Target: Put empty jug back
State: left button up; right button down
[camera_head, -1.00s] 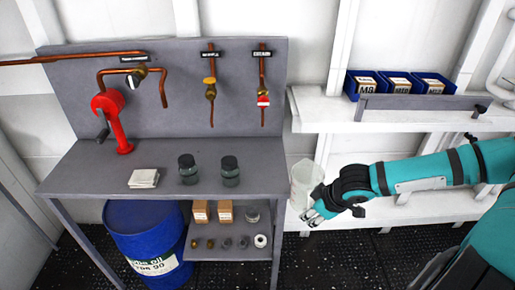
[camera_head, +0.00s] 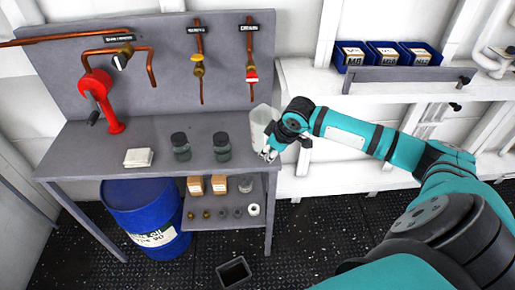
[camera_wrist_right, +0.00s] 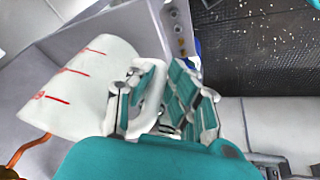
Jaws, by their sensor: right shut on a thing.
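The jug (camera_head: 260,124) is pale and translucent. In the head view it shows at the right end of the grey bench (camera_head: 100,150); I cannot tell whether its base touches the top. In the right wrist view the jug (camera_wrist_right: 88,80) has red level marks, and its inside cannot be seen. My right gripper (camera_head: 268,154) is at the jug's lower right side. In the wrist view the right gripper (camera_wrist_right: 165,105) is shut around the jug's handle. My left gripper is not in view.
Two dark jars (camera_head: 221,147) and a white cloth (camera_head: 138,158) are on the bench. A red hand pump (camera_head: 102,98) stands at its back left. A white shelf (camera_head: 400,92) with blue bins (camera_head: 384,55) is at right. A black tray (camera_head: 234,272) lies on the floor.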

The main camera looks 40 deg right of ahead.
aim_at(267, 138)
jog(key=w+f, duration=0.1)
jog(key=w+f+p, duration=0.1)
jog(key=w, duration=0.1)
jog(key=w+f, duration=0.1)
jog(key=w, duration=0.1)
jog(key=shift+a+p, duration=0.35)
jog(key=shift+a, duration=0.05)
jog(key=shift+f, duration=0.3)
jog(key=shift+f, duration=0.1)
jog(key=c, duration=1.3)
grip_release()
jog(key=b+v, duration=0.1)
jog(key=v, duration=1.1)
jog(key=shift+w, duration=0.1)
